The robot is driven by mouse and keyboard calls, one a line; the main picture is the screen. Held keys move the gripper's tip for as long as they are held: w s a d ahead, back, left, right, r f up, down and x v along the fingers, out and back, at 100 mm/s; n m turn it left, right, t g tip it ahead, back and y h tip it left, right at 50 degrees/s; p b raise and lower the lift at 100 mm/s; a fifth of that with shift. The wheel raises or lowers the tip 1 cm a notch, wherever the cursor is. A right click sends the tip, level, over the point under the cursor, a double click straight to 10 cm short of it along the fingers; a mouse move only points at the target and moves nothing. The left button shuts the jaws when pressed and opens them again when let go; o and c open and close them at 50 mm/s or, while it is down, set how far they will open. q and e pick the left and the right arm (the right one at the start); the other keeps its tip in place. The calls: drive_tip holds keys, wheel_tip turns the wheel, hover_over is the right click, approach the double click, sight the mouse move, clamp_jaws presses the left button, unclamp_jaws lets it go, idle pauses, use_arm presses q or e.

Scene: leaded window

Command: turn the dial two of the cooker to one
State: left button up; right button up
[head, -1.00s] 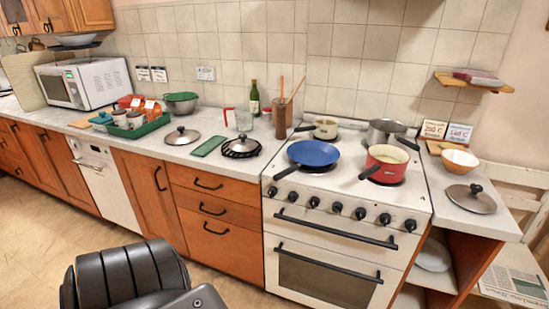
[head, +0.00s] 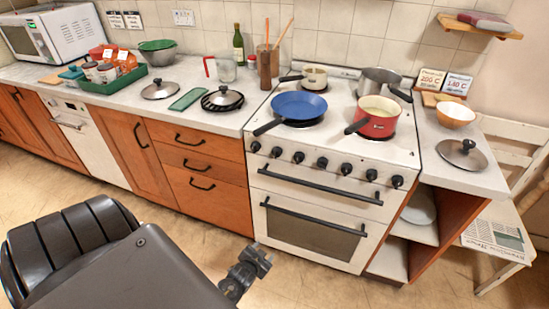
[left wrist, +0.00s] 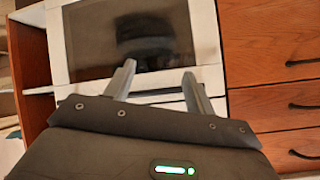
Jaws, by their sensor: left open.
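The white cooker (head: 330,165) stands right of the wooden drawers. A row of several black dials runs along its front, above the oven handle; the second from the left (head: 276,152) shows clearly, but its marks are too small to read. My left gripper (head: 247,272) is low in front of the cooker, well below the dials and touching nothing. In the left wrist view its two fingers (left wrist: 160,76) are apart and empty, before the dark oven glass (left wrist: 130,35). No dials show in that view. My right gripper is not in view.
A blue pan (head: 299,106), a red pot (head: 374,117) and other pots stand on the hob; the blue pan's handle juts over the front left. The oven handle (head: 318,186) sticks out below the dials. The floor before the cooker is clear.

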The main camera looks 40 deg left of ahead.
use_arm(q)
drive_tip(key=w+a+r+n+t+y, duration=0.15)
drive_tip(key=w+r, duration=0.25)
drive_tip(key=r, duration=0.4)
drive_tip(key=w+a+r+t+y, duration=0.1)
drive_tip(key=w+a+r+t, duration=0.15)
drive_tip(key=r, duration=0.65)
drive_tip(key=n+t+y, duration=0.1)
drive_tip(key=n+t, duration=0.1)
approach(275, 156)
drive_tip(key=x, duration=0.8)
drive_tip(key=shift+w+p, duration=0.1)
drive_tip(key=shift+p, duration=0.25)
drive_tip(key=shift+w+a, duration=0.15)
drive_tip(key=shift+w, duration=0.15)
drive_tip(key=shift+w+a, duration=0.1)
drive_tip(key=shift+w, duration=0.2)
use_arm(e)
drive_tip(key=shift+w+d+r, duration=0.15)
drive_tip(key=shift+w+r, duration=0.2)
use_arm(q)
drive_tip(key=shift+c, duration=0.4)
drive_tip(key=c, duration=0.9)
